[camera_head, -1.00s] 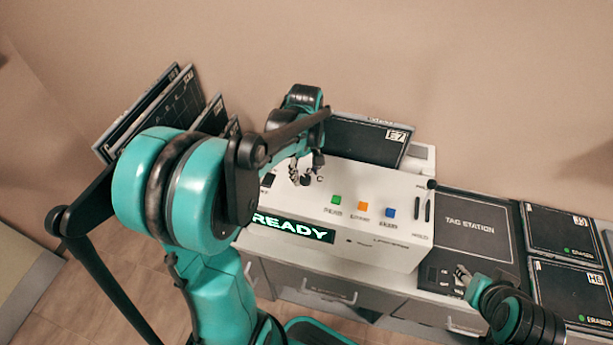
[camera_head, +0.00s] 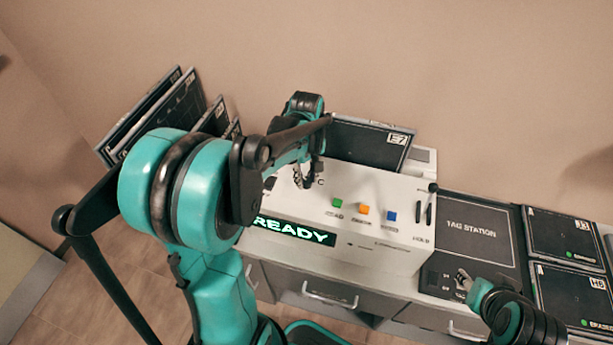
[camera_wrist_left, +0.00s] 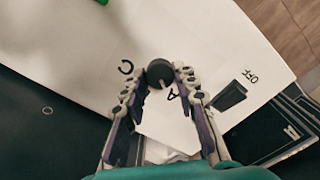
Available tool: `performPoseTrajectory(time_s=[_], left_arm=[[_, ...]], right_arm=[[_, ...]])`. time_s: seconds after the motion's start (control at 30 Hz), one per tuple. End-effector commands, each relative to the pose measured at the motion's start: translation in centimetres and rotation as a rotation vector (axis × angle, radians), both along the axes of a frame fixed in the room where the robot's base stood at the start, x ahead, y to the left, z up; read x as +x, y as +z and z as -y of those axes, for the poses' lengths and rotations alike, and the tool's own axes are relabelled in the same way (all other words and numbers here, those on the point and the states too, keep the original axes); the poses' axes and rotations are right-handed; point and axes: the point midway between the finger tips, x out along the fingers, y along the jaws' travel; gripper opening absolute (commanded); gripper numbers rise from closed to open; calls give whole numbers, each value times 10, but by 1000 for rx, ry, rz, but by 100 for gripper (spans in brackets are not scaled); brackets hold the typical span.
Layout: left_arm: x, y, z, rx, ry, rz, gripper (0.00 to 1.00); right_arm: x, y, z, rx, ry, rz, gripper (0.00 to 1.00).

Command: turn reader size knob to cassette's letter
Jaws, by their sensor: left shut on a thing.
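The white reader (camera_head: 375,230) has a lit READY display (camera_head: 292,231) on its front. In the left wrist view, my left gripper (camera_wrist_left: 159,75) is shut on the dark round size knob (camera_wrist_left: 159,71), a fingertip on either side. The letters C and A show beside the knob; its pointer cannot be made out. In the head view, my left gripper (camera_head: 308,182) comes down on the reader's top left, hiding the knob. A dark cassette (camera_head: 358,146) labelled E7 stands at the reader's back. My right gripper (camera_head: 464,279) hangs near the tag station, its jaw opening unclear.
Green, orange and blue buttons (camera_head: 363,210) sit right of the knob. A dark switch (camera_wrist_left: 230,97) marked OFF is close to the gripper. The tag station (camera_head: 470,232) and more cassettes (camera_head: 562,236) lie to the right. Several panels (camera_head: 150,112) lean at the left.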

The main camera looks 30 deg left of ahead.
Motion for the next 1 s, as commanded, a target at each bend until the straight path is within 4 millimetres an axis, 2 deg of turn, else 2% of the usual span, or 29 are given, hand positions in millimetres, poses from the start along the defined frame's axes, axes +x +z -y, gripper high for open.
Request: performPoseTrajectory(time_s=[0.27, 1.0], left_arm=[[0, 0, 0, 0, -176, 0, 0], [0, 0, 0, 0, -825, 0, 0]], right_arm=[[0, 4, 0, 0, 0, 0, 41], [0, 12, 0, 0, 0, 0, 41]])
